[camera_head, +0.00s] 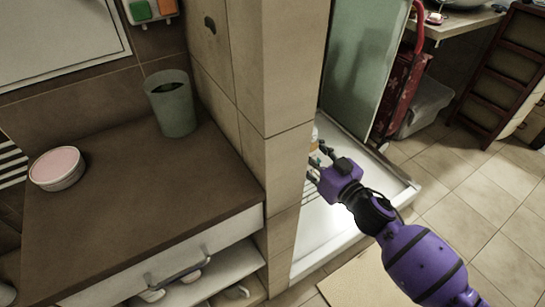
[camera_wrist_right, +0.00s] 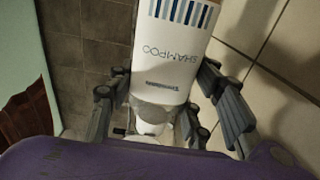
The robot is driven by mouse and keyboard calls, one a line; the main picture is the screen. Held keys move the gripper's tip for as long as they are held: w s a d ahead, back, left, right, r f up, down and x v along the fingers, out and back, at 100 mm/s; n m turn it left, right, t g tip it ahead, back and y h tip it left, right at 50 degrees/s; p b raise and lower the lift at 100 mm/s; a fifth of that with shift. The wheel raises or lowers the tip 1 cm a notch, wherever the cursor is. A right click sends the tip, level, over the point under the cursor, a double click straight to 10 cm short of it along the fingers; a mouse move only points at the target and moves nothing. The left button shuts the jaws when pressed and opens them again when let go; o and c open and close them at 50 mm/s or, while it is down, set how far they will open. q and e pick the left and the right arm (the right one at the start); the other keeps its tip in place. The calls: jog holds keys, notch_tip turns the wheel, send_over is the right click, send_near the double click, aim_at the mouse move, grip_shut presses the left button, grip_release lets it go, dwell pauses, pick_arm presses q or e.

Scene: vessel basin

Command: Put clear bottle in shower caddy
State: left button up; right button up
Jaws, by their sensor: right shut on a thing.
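A bottle (camera_wrist_right: 170,58) with a white SHAMPOO label, blue stripes at one end and a translucent grey end (camera_wrist_right: 150,112) lies between the fingers of my right gripper (camera_wrist_right: 163,85) in the right wrist view. Its lettering is upside down there. In the head view my right gripper (camera_head: 316,165) is shut on it, beside the tiled wall corner above the shower tray. Only a small pale and orange part of a bottle (camera_head: 314,137) shows there; the wall corner hides the rest. I cannot make out a shower caddy. My left gripper is out of view.
The tiled wall corner (camera_head: 283,70) stands close left of my right gripper. A glass panel (camera_head: 362,65) rises behind the white shower tray (camera_head: 400,190). A brown counter (camera_head: 130,200) at left holds a grey-green cup (camera_head: 171,108) and a pink-topped round container (camera_head: 57,168).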

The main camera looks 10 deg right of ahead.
aim_at(310, 168)
jog(key=f, duration=0.1)
jog(key=f+b, duration=0.1)
jog(key=f, duration=0.3)
jog(key=shift+s+f+b, duration=0.25)
jog(key=shift+s+b, duration=0.05)
jog(key=shift+b, duration=0.05)
notch_tip(310, 168, down, 4)
jog(key=shift+f+b, duration=0.1)
jog(key=shift+b, duration=0.55)
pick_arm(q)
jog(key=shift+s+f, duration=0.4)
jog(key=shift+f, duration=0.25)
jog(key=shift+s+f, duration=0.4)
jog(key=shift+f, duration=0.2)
pick_arm(e)
jog(key=shift+w, duration=0.1)
jog(key=shift+f, duration=0.1)
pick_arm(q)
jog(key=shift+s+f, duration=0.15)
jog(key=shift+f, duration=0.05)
pick_arm(e)
jog(key=o, duration=1.3)
